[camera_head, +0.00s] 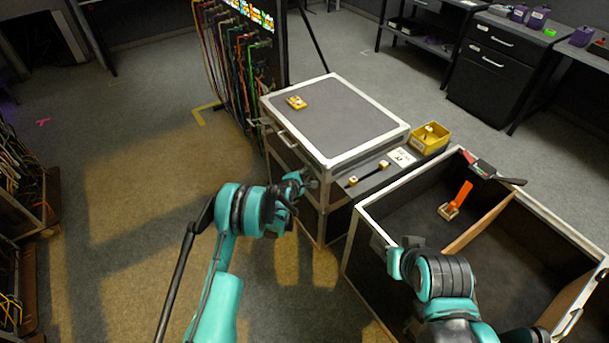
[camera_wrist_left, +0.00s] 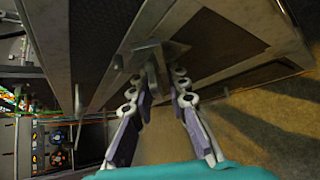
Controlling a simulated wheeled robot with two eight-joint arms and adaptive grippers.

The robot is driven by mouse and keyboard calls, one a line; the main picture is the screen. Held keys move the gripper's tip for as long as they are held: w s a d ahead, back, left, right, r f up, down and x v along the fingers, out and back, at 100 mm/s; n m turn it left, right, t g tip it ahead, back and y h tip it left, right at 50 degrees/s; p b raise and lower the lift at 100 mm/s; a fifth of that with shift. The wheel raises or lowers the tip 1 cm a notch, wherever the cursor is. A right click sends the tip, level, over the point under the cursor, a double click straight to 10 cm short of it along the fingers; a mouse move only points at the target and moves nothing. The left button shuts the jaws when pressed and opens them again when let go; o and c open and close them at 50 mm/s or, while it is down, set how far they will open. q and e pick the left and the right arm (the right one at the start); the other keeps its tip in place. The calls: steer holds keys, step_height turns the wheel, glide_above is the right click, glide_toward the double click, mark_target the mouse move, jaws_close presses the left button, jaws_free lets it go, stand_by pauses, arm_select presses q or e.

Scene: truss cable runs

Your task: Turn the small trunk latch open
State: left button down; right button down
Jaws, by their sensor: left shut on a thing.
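The small trunk (camera_head: 335,118) is a closed dark case with a grey top and pale metal edges, in the middle of the head view. My left gripper (camera_head: 303,183) is at its near corner. In the left wrist view my left gripper (camera_wrist_left: 161,80) has its two fingers closed around a small metal latch (camera_wrist_left: 155,58) on the trunk's side (camera_wrist_left: 215,40). The fingers hide part of the latch, and its exact angle is hard to tell. My right gripper (camera_head: 388,252) is by the near left wall of the open trunk; its fingers are not clear.
The large open trunk (camera_head: 400,215) stands at right, with a divider and an orange-tagged item (camera_head: 455,203) inside. A yellow bin (camera_head: 429,138) sits beside the small trunk. A cable rack (camera_head: 240,55) stands behind.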

arm_select(q)
steer(key=shift+w+a+r+m+t+y, duration=0.2)
steer(key=shift+a+m+t+y, duration=0.1)
steer(key=shift+t, duration=0.4)
steer(key=c, duration=1.7)
jaws_free()
steer(key=shift+s+d, duration=0.15)
steer(key=v, duration=0.7)
steer(key=shift+s, duration=0.2)
